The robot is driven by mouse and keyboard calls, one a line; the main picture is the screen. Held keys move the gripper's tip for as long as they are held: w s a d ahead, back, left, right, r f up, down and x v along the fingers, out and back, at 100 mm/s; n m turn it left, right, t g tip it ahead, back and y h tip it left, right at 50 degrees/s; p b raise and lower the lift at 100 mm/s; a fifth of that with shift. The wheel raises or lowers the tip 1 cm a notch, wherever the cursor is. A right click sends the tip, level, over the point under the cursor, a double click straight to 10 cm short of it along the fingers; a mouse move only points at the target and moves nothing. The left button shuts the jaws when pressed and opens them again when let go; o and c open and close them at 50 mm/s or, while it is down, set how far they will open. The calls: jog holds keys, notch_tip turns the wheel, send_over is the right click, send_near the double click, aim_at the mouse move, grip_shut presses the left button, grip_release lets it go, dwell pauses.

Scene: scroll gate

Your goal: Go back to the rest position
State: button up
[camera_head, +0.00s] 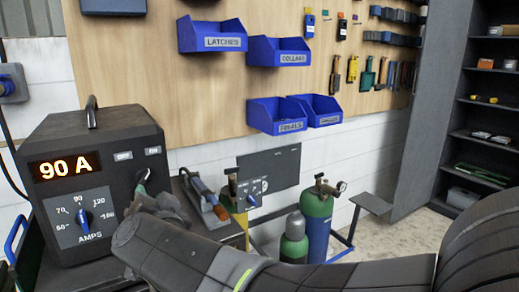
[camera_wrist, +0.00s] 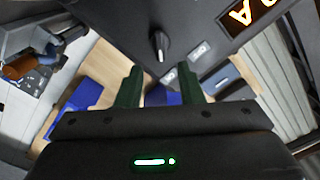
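The welding machine (camera_head: 95,140) is a dark box at the left in the head view, with a lit display (camera_head: 65,166) reading 90 A. Its AMPS dial (camera_head: 84,220) has a blue knob. Two small labels (camera_head: 138,154) sit to the right of the display. My gripper (camera_head: 142,182) is in front of the machine's right side, its fingers small and partly hidden by the wrist. In the wrist view my gripper (camera_wrist: 160,88) has two dark green fingers apart, with nothing between them. A black lever (camera_wrist: 160,45) on the machine's face shows beyond the fingertips, apart from them.
Blue bins (camera_head: 212,36) hang on a wooden board with tools (camera_head: 366,75). Green and blue gas cylinders (camera_head: 316,222) stand behind my arm. A torch-like tool (camera_head: 205,197) lies on the bench beside the machine. Dark shelves (camera_head: 486,100) stand at the right.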

aim_at(144, 179)
jog(key=p+v, duration=0.2)
jog(key=v, duration=0.3)
jog(key=b+x, duration=0.4)
jog(key=x, duration=0.9)
jog(key=shift+w+f+b, duration=0.15)
jog(key=shift+w+b, duration=0.1)
jog(key=shift+b, duration=0.1)
jog(key=shift+a+r+n+p, duration=0.1)
jog(key=shift+r+n+p, duration=0.15)
jog(key=shift+n+p, duration=0.3)
jog(key=shift+s+r+n+p, duration=0.1)
jog(key=shift+n+p, duration=0.6)
jog(key=shift+n, duration=0.45)
jog(key=n+p, duration=0.2)
jog(key=n, duration=0.2)
jog(key=shift+n+p, duration=0.8)
jog(key=shift+n, duration=0.4)
